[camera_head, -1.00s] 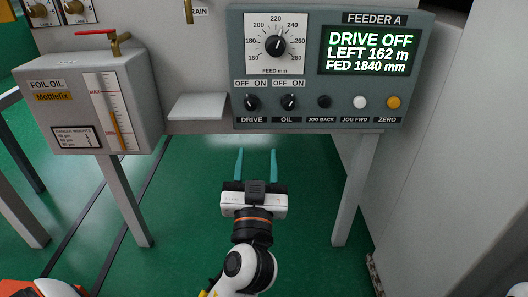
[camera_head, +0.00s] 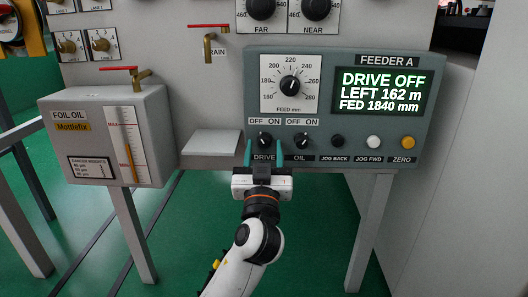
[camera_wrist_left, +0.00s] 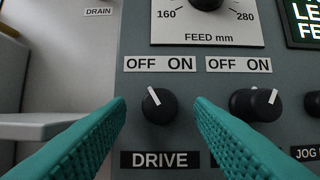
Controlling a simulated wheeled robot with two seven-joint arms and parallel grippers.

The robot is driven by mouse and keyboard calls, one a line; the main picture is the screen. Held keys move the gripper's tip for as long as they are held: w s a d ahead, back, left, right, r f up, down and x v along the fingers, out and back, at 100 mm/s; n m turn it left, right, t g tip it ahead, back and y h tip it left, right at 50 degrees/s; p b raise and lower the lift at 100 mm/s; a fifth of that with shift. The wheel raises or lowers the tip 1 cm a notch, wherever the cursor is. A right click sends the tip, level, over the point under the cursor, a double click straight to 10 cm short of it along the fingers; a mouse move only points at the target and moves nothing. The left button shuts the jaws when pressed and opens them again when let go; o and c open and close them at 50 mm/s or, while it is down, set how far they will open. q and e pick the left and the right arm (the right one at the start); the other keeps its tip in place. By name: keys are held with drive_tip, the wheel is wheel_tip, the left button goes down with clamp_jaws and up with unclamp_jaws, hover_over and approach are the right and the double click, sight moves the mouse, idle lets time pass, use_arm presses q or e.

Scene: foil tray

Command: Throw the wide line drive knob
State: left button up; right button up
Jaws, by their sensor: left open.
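The DRIVE knob (camera_head: 264,140) is a black round knob with a white pointer line, low on the left of the grey Feeder A panel (camera_head: 350,128). In the left wrist view the knob (camera_wrist_left: 158,105) has its pointer leaning up-left, toward OFF. The screen (camera_head: 382,92) reads DRIVE OFF. My left gripper (camera_head: 263,152) is open, its teal fingers pointing at the panel. In the wrist view one finger is on each side of the DRIVE knob, with gaps showing; contact is not visible. My right gripper is not in view.
The OIL knob (camera_head: 302,140) sits close to the right finger, its pointer leaning toward ON. Jog and zero buttons (camera_head: 374,142) follow to the right, the FEED dial (camera_head: 290,86) above. A grey shelf (camera_head: 212,143) and foil oil box (camera_head: 105,138) stand left.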

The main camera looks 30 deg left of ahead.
use_arm(q)
drive_tip(key=shift+w+a+r, duration=0.1)
drive_tip(key=shift+c, duration=0.6)
drive_tip(key=c, duration=0.9)
drive_tip(key=shift+o, duration=0.2)
